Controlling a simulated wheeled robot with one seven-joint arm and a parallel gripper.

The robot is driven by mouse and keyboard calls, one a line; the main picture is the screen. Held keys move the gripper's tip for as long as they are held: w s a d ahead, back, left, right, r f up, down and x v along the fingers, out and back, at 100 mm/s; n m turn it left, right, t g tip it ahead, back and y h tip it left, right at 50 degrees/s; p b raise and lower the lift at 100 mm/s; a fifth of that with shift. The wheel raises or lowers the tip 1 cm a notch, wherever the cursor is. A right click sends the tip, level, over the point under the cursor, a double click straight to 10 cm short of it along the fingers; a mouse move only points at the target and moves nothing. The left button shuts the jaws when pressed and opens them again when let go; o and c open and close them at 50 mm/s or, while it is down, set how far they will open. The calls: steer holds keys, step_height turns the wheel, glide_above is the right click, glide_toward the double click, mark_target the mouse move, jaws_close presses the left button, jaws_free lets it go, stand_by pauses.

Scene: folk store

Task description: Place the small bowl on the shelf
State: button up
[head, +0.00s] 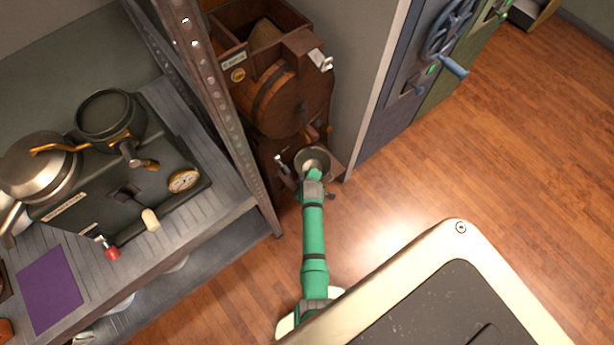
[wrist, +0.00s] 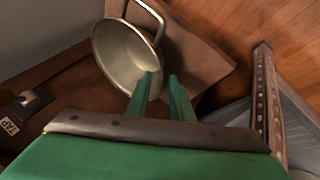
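The small metal bowl (head: 313,157) sits low on a wooden ledge below the wooden machine. In the wrist view the bowl (wrist: 118,50) is seen from above, empty, with a looped handle on its far side. My gripper (wrist: 161,75) is open at the bowl's near right rim. The left finger overlaps the bowl's inside and the right finger is outside the rim; contact cannot be told. In the head view my gripper (head: 314,176) partly covers the bowl. The grey metal shelf (head: 221,192) stands left of my arm.
On the shelf are a dark machine with a gauge (head: 183,180), pots (head: 40,165) and a purple sheet (head: 48,290). A perforated metal post (head: 226,105) rises between shelf and wooden machine (head: 290,95). Blue cabinet doors (head: 395,90) are right; the wooden floor (head: 480,150) is clear.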

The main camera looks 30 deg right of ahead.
steer(key=v, duration=1)
steer(key=s+a+r+m+t, duration=0.2)
steer(key=s+a+r, duration=0.3)
steer(key=a, duration=0.4)
steer(key=s+a+r+m+t, duration=0.1)
steer(key=s+a+r+t, duration=0.15)
steer(key=s+a, duration=0.55)
steer(key=s+a+r+m+t+y, duration=0.1)
steer(key=s+a+r, duration=0.1)
steer(key=r, duration=0.6)
steer(key=s+a+r+m+t+y, duration=0.1)
steer(key=s+a+r+t, duration=0.1)
steer(key=s+r, duration=0.3)
steer(key=s+a+r+t+y, duration=0.1)
steer(key=s+a+r, duration=0.3)
steer(key=r, duration=0.7)
steer(key=shift+s+m+t, duration=0.15)
steer(key=shift+m+t, duration=0.2)
steer(key=shift+m, duration=0.05)
